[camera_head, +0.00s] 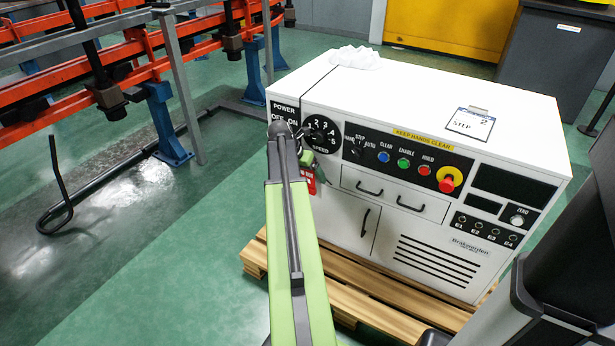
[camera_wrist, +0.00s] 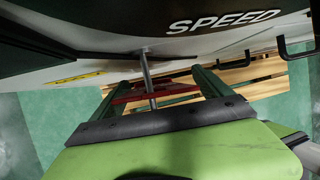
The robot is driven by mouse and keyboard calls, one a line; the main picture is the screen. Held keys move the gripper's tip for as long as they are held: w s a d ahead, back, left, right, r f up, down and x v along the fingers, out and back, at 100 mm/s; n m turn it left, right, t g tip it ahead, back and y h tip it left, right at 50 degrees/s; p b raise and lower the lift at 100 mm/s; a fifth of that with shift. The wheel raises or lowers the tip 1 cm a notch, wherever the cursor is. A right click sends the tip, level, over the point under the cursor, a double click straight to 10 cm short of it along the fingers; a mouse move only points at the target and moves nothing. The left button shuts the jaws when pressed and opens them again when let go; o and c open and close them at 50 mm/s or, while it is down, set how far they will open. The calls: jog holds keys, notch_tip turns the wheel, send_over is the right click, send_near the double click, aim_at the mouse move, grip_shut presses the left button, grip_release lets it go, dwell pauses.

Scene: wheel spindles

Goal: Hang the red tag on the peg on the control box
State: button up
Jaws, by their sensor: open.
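The white control box (camera_head: 465,190) stands on a wooden pallet, its front panel facing me. In the wrist view a thin metal peg (camera_wrist: 146,66) sticks out from the box front. The red tag (camera_head: 308,186) shows at the box front below the SPEED dial, beside the end of my arm. In the wrist view the red tag (camera_wrist: 180,88) lies between my fingers, and the peg crosses over it. The tag's hole is hidden, so I cannot tell whether the peg passes through it. My gripper (camera_wrist: 154,82) is open, one finger on either side of tag and peg.
The SPEED dial (camera_head: 320,133) and selector knobs are close to my gripper. Drawer handles (camera_head: 369,189) stick out to the right. The pallet (camera_head: 375,308) juts out below. Orange and blue racks (camera_head: 165,110) stand at left, with green floor between.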

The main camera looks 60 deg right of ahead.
jog(key=p+v, duration=1.3)
jog(key=v, duration=0.3)
jog(key=shift+a+r, duration=0.25)
jog(key=shift+a, duration=0.05)
